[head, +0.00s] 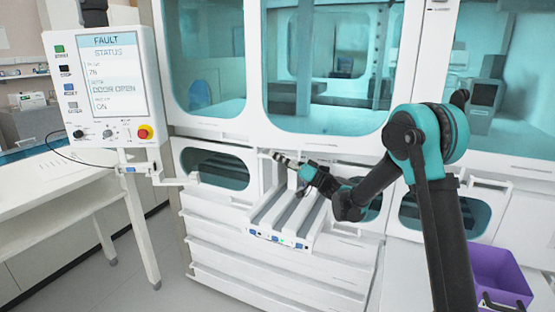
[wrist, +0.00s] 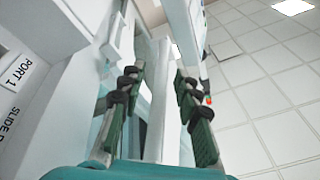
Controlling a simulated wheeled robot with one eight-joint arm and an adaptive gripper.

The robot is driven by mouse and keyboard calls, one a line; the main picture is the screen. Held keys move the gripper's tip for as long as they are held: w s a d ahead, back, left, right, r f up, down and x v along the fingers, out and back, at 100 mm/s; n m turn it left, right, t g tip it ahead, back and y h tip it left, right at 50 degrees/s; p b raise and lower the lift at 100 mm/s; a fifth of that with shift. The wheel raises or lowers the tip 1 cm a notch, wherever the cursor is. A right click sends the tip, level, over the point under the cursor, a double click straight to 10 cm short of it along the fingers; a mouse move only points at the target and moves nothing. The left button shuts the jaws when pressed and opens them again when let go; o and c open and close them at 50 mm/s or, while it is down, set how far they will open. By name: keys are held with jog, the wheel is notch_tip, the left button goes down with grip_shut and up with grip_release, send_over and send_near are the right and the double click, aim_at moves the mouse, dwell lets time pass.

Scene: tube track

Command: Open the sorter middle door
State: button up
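The sorter's middle door (head: 334,125) is a white frame around a large teal window, in the centre of the head view. It looks closed or nearly so; I cannot tell if it is slightly ajar. My gripper (head: 277,158) is at the door's lower left corner, pointing left. In the wrist view my gripper (wrist: 158,85) is open, its two green-padded fingers apart on either side of a pale upright bar (wrist: 158,95). I cannot tell whether this bar is the door's handle, or whether a finger touches it.
A control panel (head: 105,85) at left reads "FAULT" and "DOOR OPEN". White rails (head: 285,218) stick out below my gripper. A purple bin (head: 500,275) stands at the lower right. A white table (head: 60,190) is at left, with clear floor beside it.

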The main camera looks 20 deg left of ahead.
jog(key=shift+c, duration=0.2)
grip_shut()
